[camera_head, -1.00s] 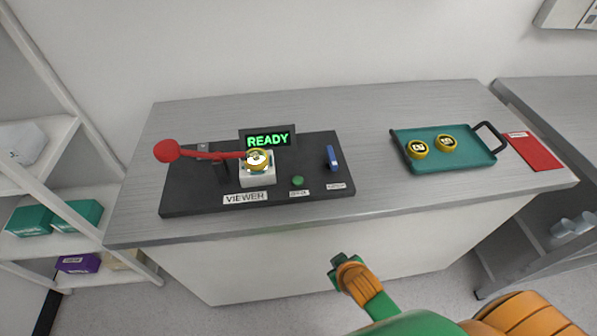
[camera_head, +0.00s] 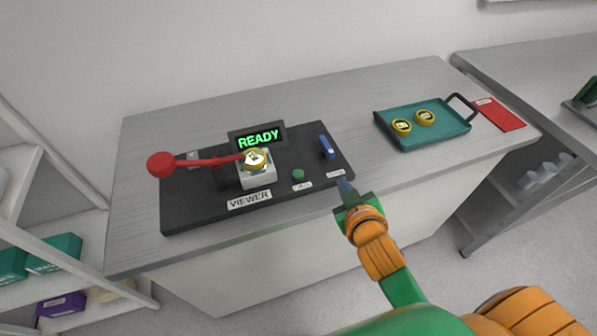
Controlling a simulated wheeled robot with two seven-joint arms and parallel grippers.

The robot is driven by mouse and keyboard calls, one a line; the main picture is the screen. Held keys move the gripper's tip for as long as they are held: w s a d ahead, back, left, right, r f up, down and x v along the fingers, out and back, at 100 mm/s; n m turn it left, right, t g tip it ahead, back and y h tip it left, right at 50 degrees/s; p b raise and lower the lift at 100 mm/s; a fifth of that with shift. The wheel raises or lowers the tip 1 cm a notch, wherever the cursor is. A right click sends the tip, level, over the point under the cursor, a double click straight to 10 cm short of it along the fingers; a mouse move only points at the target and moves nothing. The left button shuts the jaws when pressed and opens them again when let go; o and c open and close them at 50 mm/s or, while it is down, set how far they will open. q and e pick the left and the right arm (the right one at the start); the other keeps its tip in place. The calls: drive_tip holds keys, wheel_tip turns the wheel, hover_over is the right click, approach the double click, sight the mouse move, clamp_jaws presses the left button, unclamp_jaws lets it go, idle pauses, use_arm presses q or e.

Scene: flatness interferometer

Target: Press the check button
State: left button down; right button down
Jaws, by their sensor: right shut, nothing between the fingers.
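The check button is a small green knob (camera_head: 298,175) on the front right of the black viewer base (camera_head: 205,207), with a small label in front of it. The display (camera_head: 258,138) behind reads READY in green. A gold-rimmed round piece (camera_head: 255,158) sits on the white block (camera_head: 258,178), with the red-handled lever (camera_head: 190,163) reaching over to it. My right gripper (camera_head: 345,187) is shut and empty, at the counter's front edge, to the right of the green button and apart from it. My left gripper is out of view.
A blue switch (camera_head: 326,147) stands on the base right of the button. A teal tray (camera_head: 440,138) with two gold-rimmed pieces (camera_head: 413,122) and a red card (camera_head: 499,114) lie to the right. The counter between base and tray is clear.

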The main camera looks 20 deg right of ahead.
drive_tip(key=w+a+r+n+t+y, duration=0.1)
drive_tip(key=w+r+n+t, duration=0.15)
drive_tip(key=r, duration=0.25)
drive_tip(key=w+a+r+n+t, duration=0.1)
drive_tip(key=w+r+t, duration=0.15)
drive_tip(key=r, duration=0.35)
drive_tip(key=w+a+r+n+t+y, duration=0.1)
drive_tip(key=a+r+n+t, duration=0.15)
drive_tip(key=r, duration=0.25)
drive_tip(key=s+a+r+n+g+y, duration=0.2)
drive_tip(key=a+r+n+g+y, duration=0.2)
drive_tip(key=a+n+y, duration=0.45)
drive_tip(key=s+a+r+n+g+y, duration=0.1)
drive_tip(key=a+r+n+g+y, duration=0.35)
drive_tip(key=n+y, duration=0.75)
wheel_tip(320, 180, down, 9)
drive_tip(key=w+n+g+h, duration=0.1)
drive_tip(key=n+g+h, duration=0.3)
drive_tip(key=n+h, duration=0.3)
drive_tip(key=w+d+f+h, duration=0.1)
drive_tip(key=d+f+h, duration=0.1)
drive_tip(key=d, duration=0.3)
drive_tip(key=w+d+f+m+h, duration=0.1)
drive_tip(key=w+d+f+h, duration=0.1)
drive_tip(key=d+h, duration=0.3)
drive_tip(key=shift+w+d+f, duration=0.2)
drive_tip(key=shift+w+f, duration=0.1)
drive_tip(key=shift+f, duration=0.25)
